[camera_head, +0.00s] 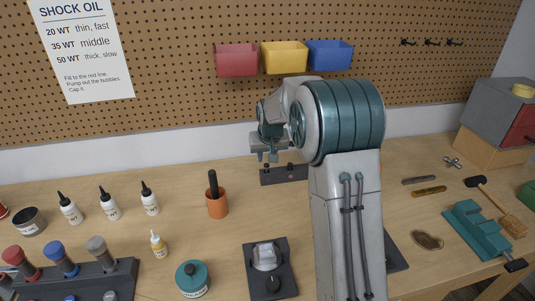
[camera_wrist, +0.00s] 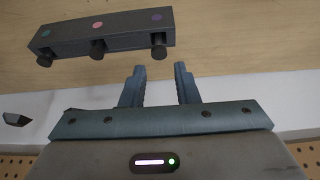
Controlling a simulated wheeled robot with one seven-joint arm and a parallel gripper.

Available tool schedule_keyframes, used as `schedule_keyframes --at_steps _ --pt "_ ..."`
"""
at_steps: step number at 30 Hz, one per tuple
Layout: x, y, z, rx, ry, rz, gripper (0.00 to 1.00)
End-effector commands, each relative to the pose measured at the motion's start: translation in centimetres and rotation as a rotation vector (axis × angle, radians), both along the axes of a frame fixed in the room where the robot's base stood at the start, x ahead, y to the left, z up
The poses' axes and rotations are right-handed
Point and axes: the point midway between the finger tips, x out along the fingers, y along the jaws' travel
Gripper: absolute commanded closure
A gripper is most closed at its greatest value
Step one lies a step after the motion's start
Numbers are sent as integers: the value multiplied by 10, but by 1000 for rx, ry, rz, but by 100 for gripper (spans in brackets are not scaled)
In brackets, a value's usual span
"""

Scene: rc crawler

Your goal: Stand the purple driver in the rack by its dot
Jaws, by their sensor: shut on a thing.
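A dark round end shows at each notch; the one under the purple dot (camera_wrist: 159,53) lies in line with the gap between my fingertips. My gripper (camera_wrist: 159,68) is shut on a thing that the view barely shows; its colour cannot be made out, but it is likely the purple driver. In the head view my gripper (camera_head: 268,154) is just above the rack (camera_head: 284,176), partly hidden by my arm.
An orange cup (camera_head: 217,204) with a black handle stands left of the rack. Several bottles, a teal jar (camera_head: 192,280) and a dark stand (camera_head: 270,284) are nearer. A teal vise (camera_head: 478,232) lies right. The pegboard wall is close behind the rack.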

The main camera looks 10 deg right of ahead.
Motion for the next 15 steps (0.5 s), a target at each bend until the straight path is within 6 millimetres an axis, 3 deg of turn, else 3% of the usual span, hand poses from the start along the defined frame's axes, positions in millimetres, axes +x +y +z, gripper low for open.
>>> schedule_keyframes --at_steps 12,13,15 --pt "0 0 -5 0 -1 0 100" --pt "0 0 -5 0 -1 0 64" --pt "0 0 -5 0 -1 0 47"
